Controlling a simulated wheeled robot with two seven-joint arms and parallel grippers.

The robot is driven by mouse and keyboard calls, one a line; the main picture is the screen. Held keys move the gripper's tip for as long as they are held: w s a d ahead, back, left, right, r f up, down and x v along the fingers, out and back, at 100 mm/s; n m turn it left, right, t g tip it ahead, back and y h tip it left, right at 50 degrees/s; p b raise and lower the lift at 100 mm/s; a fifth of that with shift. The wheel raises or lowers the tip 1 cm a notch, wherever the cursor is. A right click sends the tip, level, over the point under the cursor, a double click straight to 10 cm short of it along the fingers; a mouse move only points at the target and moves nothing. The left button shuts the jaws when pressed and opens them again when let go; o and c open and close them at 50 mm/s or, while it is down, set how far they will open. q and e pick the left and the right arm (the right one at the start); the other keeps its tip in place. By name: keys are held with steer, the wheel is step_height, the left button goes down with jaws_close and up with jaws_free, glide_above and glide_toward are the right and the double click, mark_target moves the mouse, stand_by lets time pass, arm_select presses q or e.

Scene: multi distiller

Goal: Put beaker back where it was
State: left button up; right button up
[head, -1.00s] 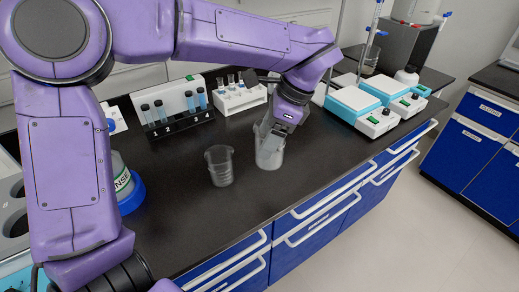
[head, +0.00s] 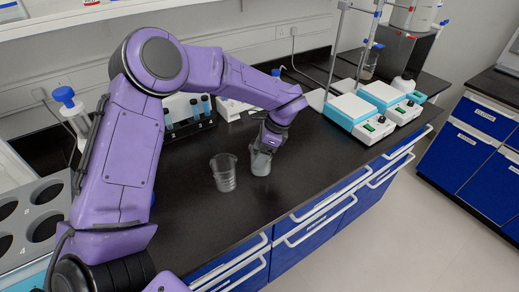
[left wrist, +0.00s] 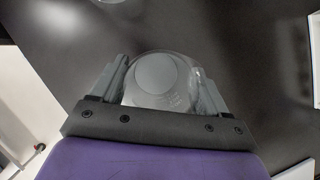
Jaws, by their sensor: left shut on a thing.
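A clear beaker (head: 260,165) with greyish contents is upright at the middle of the black bench. My left gripper (head: 266,148) is shut on it from above and behind. In the left wrist view the same beaker (left wrist: 160,80) sits between the two fingers of my left gripper (left wrist: 160,92). A second clear beaker (head: 224,175), seemingly empty, stands just to the left of the held one, a small gap apart. I cannot tell whether the held beaker touches the bench. My right gripper is not in view.
Two white and teal hotplate units (head: 360,118) stand at the right back. A tube rack (head: 188,118) and a white rack (head: 232,108) are behind the beakers, partly hidden by my arm. The front bench (head: 235,222) is clear.

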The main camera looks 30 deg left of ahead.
arm_select(q)
steer(key=shift+f, duration=0.15)
steer(key=o, duration=1.2)
steer(key=shift+r, duration=0.4)
steer(key=shift+b+v, duration=1.25)
steer(key=shift+v, duration=4.6)
